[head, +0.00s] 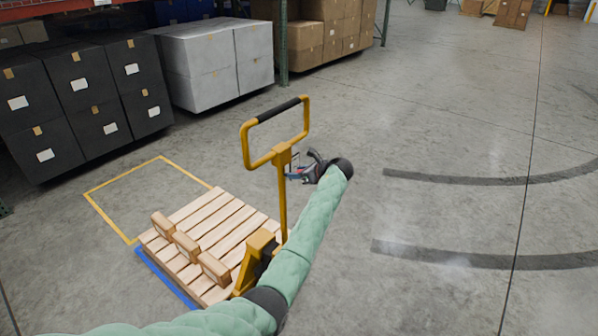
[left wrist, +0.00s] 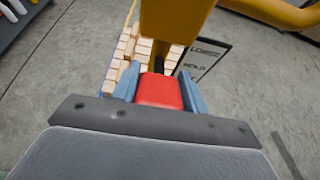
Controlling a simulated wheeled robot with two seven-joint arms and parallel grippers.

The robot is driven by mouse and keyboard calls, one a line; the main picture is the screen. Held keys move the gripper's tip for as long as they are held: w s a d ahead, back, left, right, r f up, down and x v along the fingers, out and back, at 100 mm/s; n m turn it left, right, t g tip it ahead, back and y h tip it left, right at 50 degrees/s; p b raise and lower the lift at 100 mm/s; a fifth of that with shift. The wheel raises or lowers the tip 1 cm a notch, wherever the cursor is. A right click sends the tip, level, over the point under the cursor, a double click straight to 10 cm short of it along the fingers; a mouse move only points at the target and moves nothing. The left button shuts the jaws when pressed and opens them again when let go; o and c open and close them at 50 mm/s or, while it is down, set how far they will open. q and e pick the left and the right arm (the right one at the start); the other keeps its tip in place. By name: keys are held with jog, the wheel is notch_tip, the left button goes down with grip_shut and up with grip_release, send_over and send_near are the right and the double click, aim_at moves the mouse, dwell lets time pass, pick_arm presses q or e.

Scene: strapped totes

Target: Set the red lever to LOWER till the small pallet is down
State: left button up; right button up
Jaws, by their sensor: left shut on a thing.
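The yellow pallet jack (head: 282,200) stands upright with its looped handle at the top. Its red lever (left wrist: 160,91) shows in the left wrist view, between the two blue fingers of my left gripper (left wrist: 160,95). The gripper (head: 300,174) is shut on the lever, beside the jack's handle post. A label plate (left wrist: 204,62) with partly readable lines stands just beyond the lever; the lever's setting cannot be told. The small wooden pallet (head: 205,235) is at the jack's foot, with a blue edge along its near left side. Whether it touches the floor is unclear. My right gripper is not in view.
A yellow outlined square (head: 112,208) is on the floor beside the pallet. Black boxes (head: 75,88) and grey-white boxes (head: 205,65) stand at the back left, near brown cartons (head: 325,38). The floor to the right is clear, with dark curved marks.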

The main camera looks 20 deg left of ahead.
pick_arm(q)
jog(key=o, duration=1.4)
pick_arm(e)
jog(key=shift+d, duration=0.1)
pick_arm(q)
jog(key=shift+d+r, duration=0.1)
jog(key=shift+d, duration=0.15)
jog(key=b+v, duration=0.2)
jog(key=v, duration=0.5)
jog(key=shift+b, duration=0.35)
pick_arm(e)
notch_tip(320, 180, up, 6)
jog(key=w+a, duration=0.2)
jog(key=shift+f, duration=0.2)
pick_arm(q)
jog(key=shift+d, duration=0.1)
